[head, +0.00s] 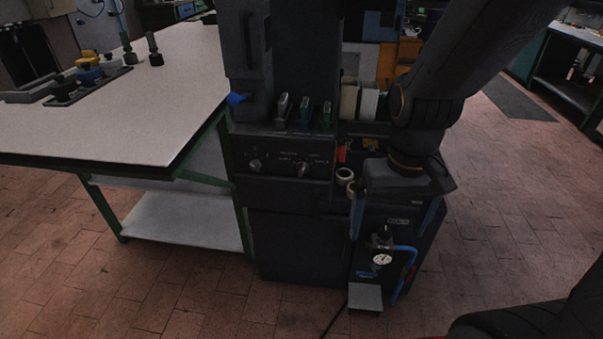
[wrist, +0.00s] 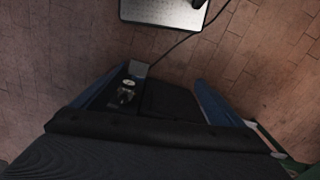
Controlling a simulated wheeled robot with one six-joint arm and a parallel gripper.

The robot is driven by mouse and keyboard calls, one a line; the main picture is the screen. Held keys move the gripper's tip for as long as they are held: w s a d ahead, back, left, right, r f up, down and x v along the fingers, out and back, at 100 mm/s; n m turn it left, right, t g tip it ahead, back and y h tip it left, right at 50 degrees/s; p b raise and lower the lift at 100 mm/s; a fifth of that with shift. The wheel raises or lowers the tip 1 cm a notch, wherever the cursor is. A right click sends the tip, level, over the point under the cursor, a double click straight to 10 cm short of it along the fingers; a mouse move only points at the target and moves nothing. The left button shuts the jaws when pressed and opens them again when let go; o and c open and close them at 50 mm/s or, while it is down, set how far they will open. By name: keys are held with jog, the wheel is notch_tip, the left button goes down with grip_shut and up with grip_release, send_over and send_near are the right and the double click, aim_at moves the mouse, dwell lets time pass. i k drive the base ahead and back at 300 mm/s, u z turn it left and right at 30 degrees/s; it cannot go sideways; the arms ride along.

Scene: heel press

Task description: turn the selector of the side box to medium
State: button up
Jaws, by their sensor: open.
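The side box (head: 398,222) is a dark box low on the right side of the press in the head view. Its front carries a small dark knob (head: 382,236) above a round white gauge (head: 381,259). The knob (wrist: 126,95) and gauge (wrist: 129,82) also show in the wrist view, nearer the left finger. The knob's setting and marks are too small to read. My gripper (head: 391,237) is open, pointing down in front of the box, with its blue fingers apart and nothing between them. It also shows in the wrist view (wrist: 150,86).
The press panel (head: 280,160) has two light knobs, with several levers above. A blue hose (head: 408,262) and small grey plate (head: 365,297) are at the box's lower front. A workbench (head: 130,120) stands left. A cabled grey plate (wrist: 165,10) lies on the floor.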

aim_at(303, 167)
jog(key=z, duration=1.95)
jog(key=k, duration=1.2)
jog(key=u, duration=2.1)
